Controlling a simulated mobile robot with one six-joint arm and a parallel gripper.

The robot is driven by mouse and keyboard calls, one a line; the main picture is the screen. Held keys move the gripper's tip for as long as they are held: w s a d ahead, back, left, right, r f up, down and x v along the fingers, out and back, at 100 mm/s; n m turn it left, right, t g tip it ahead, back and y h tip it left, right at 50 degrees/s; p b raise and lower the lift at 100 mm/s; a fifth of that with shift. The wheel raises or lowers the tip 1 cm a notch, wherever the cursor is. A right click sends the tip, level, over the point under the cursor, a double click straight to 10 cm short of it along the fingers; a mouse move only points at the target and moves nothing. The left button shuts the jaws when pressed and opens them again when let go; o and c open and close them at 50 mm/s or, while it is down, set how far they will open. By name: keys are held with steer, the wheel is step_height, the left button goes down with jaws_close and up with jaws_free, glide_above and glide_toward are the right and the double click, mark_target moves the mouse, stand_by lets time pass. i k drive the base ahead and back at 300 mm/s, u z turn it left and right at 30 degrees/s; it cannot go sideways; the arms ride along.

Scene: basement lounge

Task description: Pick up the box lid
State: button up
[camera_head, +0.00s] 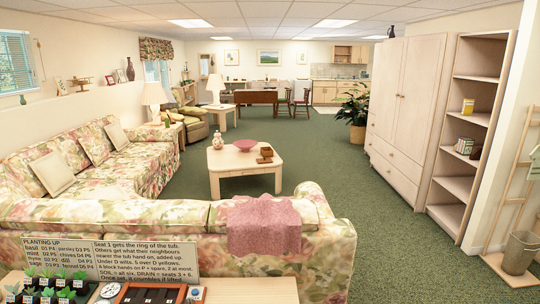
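No box lid can be made out for certain. A small brown wooden object (266,155), perhaps a box or stacked pieces, sits at the right of the pale coffee table (235,168) in mid-room. It is too small to tell whether it has a lid. A small patterned box or tin (465,146) stands on a shelf of the pale bookcase (461,184) at the right. My gripper is not in view.
A floral sofa (180,216) with a pink throw (264,226) lies between me and the coffee table. In front is a table (250,291) with seedlings (45,284), a planting sign (138,258) and a dark tray (150,294). Green carpet (335,180) is clear right of the sofa.

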mark_target(267, 152)
steer(key=u, duration=0.1)
steer(key=i, duration=0.95)
steer(key=z, duration=0.1)
